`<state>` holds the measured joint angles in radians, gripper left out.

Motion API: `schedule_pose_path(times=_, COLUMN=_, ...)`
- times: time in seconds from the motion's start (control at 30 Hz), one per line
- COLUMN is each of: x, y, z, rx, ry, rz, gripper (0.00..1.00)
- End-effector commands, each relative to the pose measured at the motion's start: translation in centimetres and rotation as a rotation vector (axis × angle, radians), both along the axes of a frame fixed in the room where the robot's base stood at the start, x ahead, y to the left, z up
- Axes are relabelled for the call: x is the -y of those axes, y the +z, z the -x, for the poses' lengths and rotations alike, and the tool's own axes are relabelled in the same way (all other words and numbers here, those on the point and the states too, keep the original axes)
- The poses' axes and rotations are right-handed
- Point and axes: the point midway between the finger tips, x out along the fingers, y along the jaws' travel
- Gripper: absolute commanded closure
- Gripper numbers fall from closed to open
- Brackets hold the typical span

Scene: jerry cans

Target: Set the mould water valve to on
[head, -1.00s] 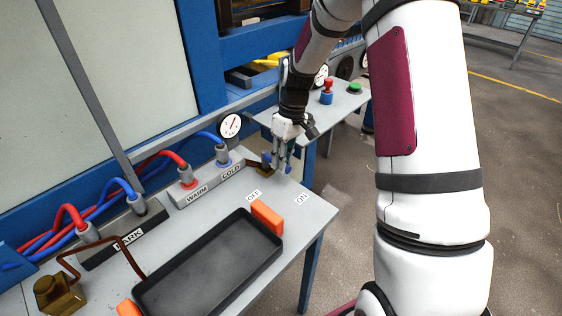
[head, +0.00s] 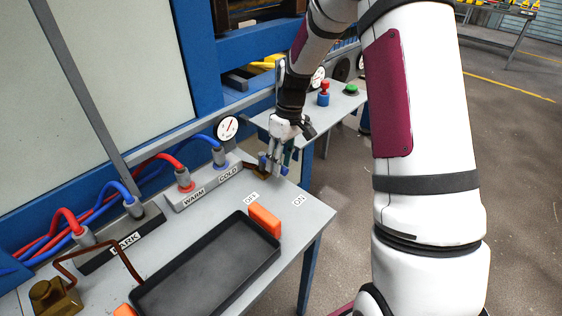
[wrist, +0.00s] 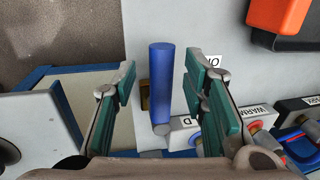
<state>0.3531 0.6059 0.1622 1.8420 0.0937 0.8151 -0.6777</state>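The mould water valve has a blue lever (wrist: 161,85), seen in the wrist view between the two fingers of my gripper (wrist: 160,100). The fingers are open, with a gap on each side of the lever. In the head view my gripper (head: 276,164) is down at the brass valve (head: 256,171), at the end of the grey manifold, and its fingers hide most of the lever. The OFF label (head: 251,199) and the ON label (head: 298,200) lie on the bench in front of the valve. In the wrist view one label (wrist: 213,62) is partly hidden by a finger.
A black tray (head: 150,305) with orange handles (head: 264,219) sits on the bench in front. WARM (head: 194,197) and COLD (head: 229,175) hose ports stand left of the valve. A gauge (head: 227,128) stands behind. A side table with red and green buttons (head: 351,89) is beyond.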

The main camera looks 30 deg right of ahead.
Motion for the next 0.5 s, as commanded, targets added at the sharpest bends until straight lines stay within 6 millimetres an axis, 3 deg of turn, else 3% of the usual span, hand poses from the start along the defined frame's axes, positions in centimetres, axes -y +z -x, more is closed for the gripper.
schedule_pose_path(times=0.17, x=0.5, y=2.4, z=-0.3, rx=0.005, ry=-0.001, rz=0.001, gripper=0.6)
schedule_pose_path(times=0.5, x=1.7, y=8.9, z=-0.8, rx=0.005, ry=-0.002, rz=0.002, gripper=0.6)
